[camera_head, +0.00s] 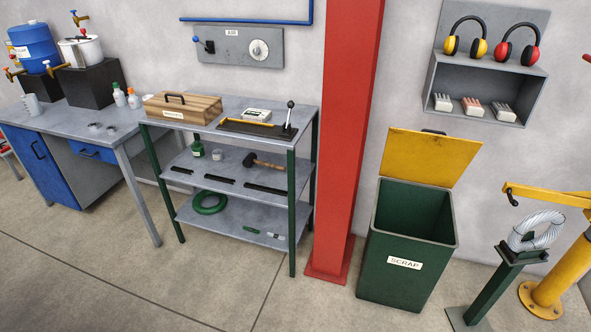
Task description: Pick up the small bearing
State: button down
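Two small grey ring-shaped pieces, which look like bearings, lie apart on the grey workbench (62,119) at the left. The left ring (95,127) looks slightly larger. The right ring (112,131) looks slightly smaller and sits nearer the bench's right side. Both are too small in the picture to tell for sure which is the small bearing. My gripper is not in view.
A grey jug (32,106), bottles (119,95) and a black block (88,84) share the bench. A shelf unit (183,121) with a wooden box (183,108) stands to its right. Beyond are a red column (345,140) and green scrap bin (405,255).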

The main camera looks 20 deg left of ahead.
aim_at(112, 128)
jog(key=u, duration=2.1)
